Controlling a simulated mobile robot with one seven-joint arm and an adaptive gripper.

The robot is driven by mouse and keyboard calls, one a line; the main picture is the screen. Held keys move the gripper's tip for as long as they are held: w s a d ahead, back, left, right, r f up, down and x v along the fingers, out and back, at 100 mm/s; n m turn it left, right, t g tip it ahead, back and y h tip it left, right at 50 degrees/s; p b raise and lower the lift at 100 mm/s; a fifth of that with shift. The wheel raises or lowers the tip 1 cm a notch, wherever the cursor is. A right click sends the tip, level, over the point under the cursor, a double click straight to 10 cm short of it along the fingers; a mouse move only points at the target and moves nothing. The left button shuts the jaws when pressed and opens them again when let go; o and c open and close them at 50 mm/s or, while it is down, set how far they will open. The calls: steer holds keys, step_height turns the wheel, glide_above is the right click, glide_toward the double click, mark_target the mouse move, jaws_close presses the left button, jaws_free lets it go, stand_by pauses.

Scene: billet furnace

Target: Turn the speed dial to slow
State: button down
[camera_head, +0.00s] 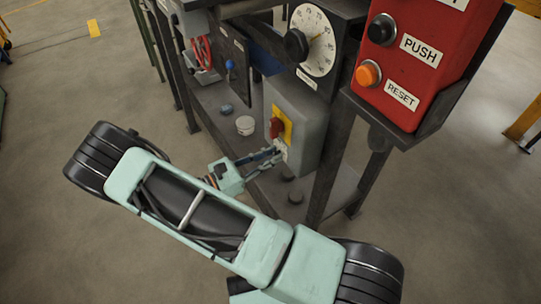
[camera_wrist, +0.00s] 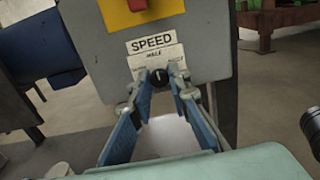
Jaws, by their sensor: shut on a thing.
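The speed dial (camera_wrist: 159,78) is a small black knob with a pale mark that looks about upright. It sits on the front of a grey box (camera_wrist: 206,38), below a white SPEED label (camera_wrist: 151,43) and a scale plate whose small words are too blurred to read surely. My gripper (camera_wrist: 161,76) has its two blue fingers on either side of the knob, shut on it. In the head view my gripper (camera_head: 279,150) reaches the lower front of the grey box (camera_head: 309,126), and the dial is hidden by the fingers.
A red rotary switch (camera_head: 276,128) on a yellow plate is just above my gripper. A round gauge (camera_head: 314,40) with a black knob and a red PUSH/RESET box (camera_head: 424,60) are higher up. Dark frame posts flank the box.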

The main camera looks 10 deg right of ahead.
steer(key=n+p, duration=0.4)
steer(key=n, duration=0.7)
steer(key=shift+s+n, duration=0.1)
steer(key=shift+n, duration=0.2)
stand_by(0.4)
steer(key=c, duration=1.8)
jaws_free()
steer(key=shift+a, duration=0.1)
steer(key=v, duration=1.2)
